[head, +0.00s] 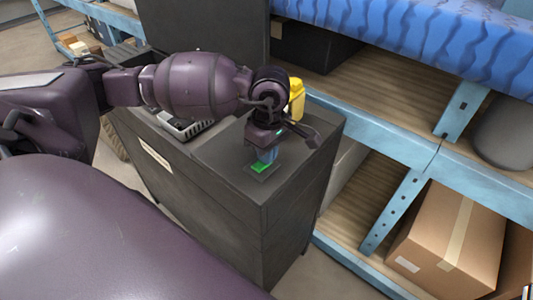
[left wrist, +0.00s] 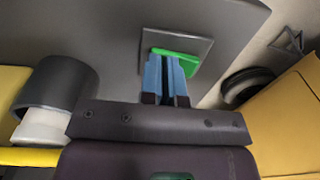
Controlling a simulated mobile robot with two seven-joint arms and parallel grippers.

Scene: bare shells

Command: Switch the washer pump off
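A green switch (head: 260,168) sits on a small grey plate on top of a dark grey cabinet (head: 222,190). In the left wrist view the green switch (left wrist: 186,60) shows partly behind my blue fingertips, on its square plate (left wrist: 205,45). My left gripper (head: 266,156) points down right over the switch. In the left wrist view my left gripper (left wrist: 165,65) has its two blue fingers side by side, shut with nothing visible between them. The fingertips are at or very near the switch; I cannot tell whether they touch it. My right gripper is not in view.
A yellow object (head: 297,98) stands behind my left gripper. A grey-white item (head: 183,127) lies on the cabinet top under my arm. A pale label (head: 156,155) is on the cabinet front. Blue-framed shelving (head: 400,140) with a cardboard box (head: 450,240) stands at the right.

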